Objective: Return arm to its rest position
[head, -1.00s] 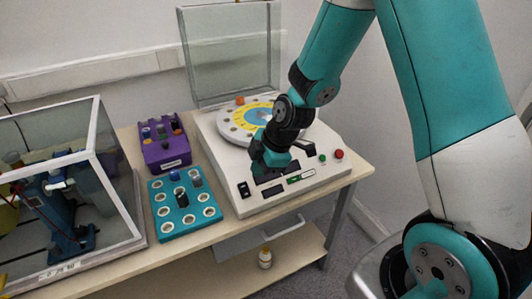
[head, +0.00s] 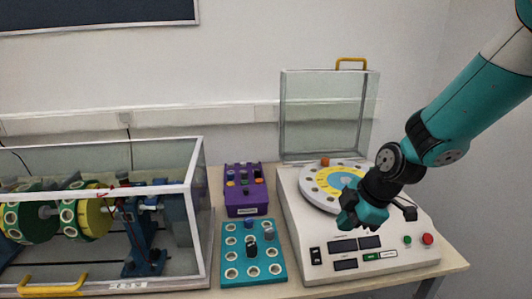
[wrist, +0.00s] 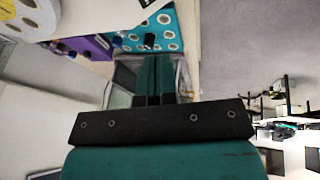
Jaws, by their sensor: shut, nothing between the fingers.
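My gripper (head: 361,214) is in front of and above the white machine (head: 300,243), near its round turntable (head: 313,188) in the head view. In the wrist view my gripper (wrist: 156,62) has its fingers together with nothing between them. My teal arm comes in from the upper right and bends at a black wrist joint. Part of the machine's front panel is hidden behind the gripper.
A teal rack (head: 228,279) with round holes and a few cylinders stands left of the machine. A purple box (head: 246,198) is behind it. A clear case (head: 196,200) with wheels inside fills the left. A transparent lid (head: 326,115) stands upright behind the turntable.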

